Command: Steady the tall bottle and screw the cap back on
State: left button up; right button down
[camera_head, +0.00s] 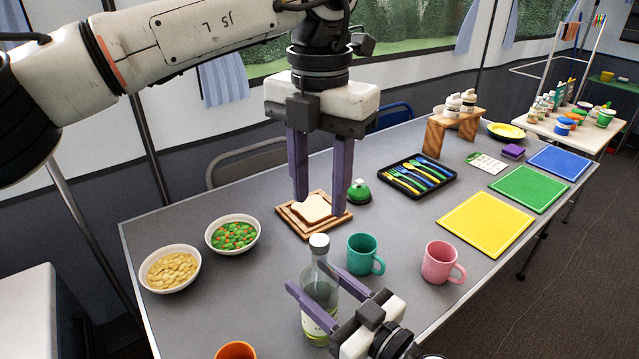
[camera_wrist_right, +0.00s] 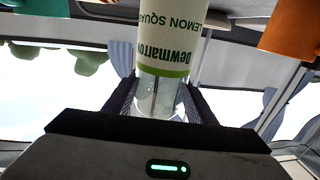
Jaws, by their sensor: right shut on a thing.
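The tall clear bottle (camera_head: 319,292) stands upright near the front of the grey table, and its white cap (camera_head: 319,241) sits at the top of the neck. I cannot tell how tightly the cap is seated. My right gripper (camera_head: 307,273) is shut on the bottle, its purple fingers on either side of the body. In the right wrist view the bottle (camera_wrist_right: 165,55) shows upside down between the fingers, with a white and green lemon squash label. My left gripper (camera_head: 320,212) points down above and behind the cap, open and empty, fingers apart.
A teal mug (camera_head: 363,254) stands close right of the bottle, with a pink mug (camera_head: 440,262) farther right. An orange mug (camera_head: 236,351) is at the front edge. A bread board (camera_head: 288,218) lies behind the bottle. Bowls of peas (camera_head: 232,218) and pasta (camera_head: 170,252) are left.

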aim_at(319, 240)
pick_arm(q)
notch_tip(319, 240, down, 8)
jog(key=shift+r, duration=0.1)
dwell(0.4)
grip_shut()
jog(key=shift+o, duration=0.7)
grip_release()
jog(key=shift+r, duration=0.1)
